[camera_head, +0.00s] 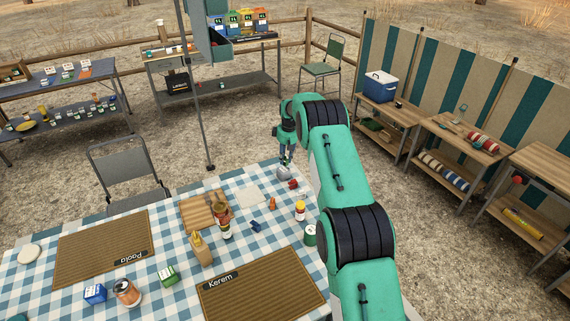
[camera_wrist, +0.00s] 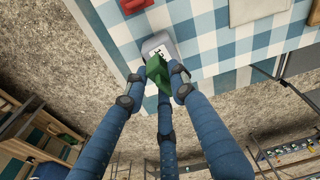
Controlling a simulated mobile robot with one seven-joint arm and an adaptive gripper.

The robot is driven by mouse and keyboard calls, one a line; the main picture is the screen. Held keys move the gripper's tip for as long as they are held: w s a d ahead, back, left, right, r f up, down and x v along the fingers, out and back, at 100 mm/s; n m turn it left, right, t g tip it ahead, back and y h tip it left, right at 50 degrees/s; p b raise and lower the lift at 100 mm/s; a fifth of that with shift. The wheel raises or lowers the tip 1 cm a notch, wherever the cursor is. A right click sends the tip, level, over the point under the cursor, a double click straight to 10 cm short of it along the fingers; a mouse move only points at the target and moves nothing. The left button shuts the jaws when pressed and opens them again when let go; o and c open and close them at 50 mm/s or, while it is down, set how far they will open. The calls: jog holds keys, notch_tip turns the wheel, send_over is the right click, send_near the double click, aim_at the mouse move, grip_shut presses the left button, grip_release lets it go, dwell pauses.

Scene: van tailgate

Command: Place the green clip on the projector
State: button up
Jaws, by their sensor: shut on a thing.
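My gripper (camera_head: 287,158) is at the far right corner of the checked table, with its fingers pointing down. In the wrist view my gripper (camera_wrist: 157,76) has its blue fingers closed around the green clip (camera_wrist: 159,74). A small grey and white device with dark marks, apparently the projector (camera_wrist: 157,43), lies at the table edge right by the clip. It also shows as a rounded grey shape in the head view, the projector (camera_head: 283,173), just below my fingers. The clip overlaps the projector in the wrist view; I cannot tell whether they touch.
The checked table (camera_head: 66,229) holds a wooden board (camera_head: 205,209), a pale cloth (camera_head: 250,197), a red item (camera_head: 293,184), bottles and placemats. The projector is close to the table edge, with gravel beyond. A grey chair (camera_head: 125,170) stands at the left.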

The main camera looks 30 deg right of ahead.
aim_at(287, 159)
jog(key=shift+w+f, duration=0.15)
jog(key=shift+f, duration=0.1)
jog(key=shift+f+b, duration=0.55)
jog(key=shift+f, duration=0.95)
jog(key=shift+f, duration=0.2)
jog(key=o, duration=0.8)
jog(key=shift+o, duration=0.2)
jog(key=shift+r, duration=0.15)
jog(key=r, duration=0.4)
jog(key=s+r+p, duration=0.1)
jog(key=r, duration=0.3)
jog(key=r+p, duration=0.1)
jog(key=r, duration=0.3)
jog(key=shift+s+d, duration=0.2)
jog(key=shift+s, duration=0.05)
jog(key=shift+r, duration=0.1)
